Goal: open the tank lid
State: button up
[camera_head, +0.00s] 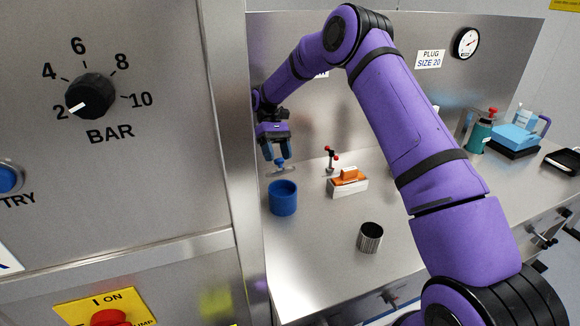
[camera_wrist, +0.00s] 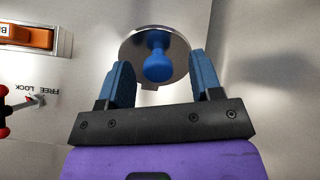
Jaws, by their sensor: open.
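The tank lid is a round shiny metal disc with a blue knob; it lies at the back left of the steel bench in the head view (camera_head: 281,168). In the wrist view the lid (camera_wrist: 180,42) is ahead of my gripper, and its blue knob (camera_wrist: 157,62) shows between the fingers. My gripper (camera_head: 275,153) points down over the lid, and its blue fingers (camera_wrist: 162,76) are open. I see a gap on each side of the knob. A red-handled lever (camera_head: 331,160) stands right of the lid; the wrist view shows "FREE" and "LOCK" lettering beside it.
A blue cup (camera_head: 283,198) stands in front of the lid. An orange-handled block (camera_head: 348,183) and a ribbed metal cup (camera_head: 370,237) are to its right. A control panel (camera_head: 110,170) with a BAR dial (camera_head: 90,96) fills the left. The bench front between the cups is clear.

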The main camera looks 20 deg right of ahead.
jog(key=shift+s+r, duration=0.25)
jog(key=shift+r, duration=0.9)
jog(key=s+r, duration=0.1)
jog(key=s, duration=1.4)
jog(key=shift+s+r, duration=0.15)
jog(key=shift+s, duration=0.1)
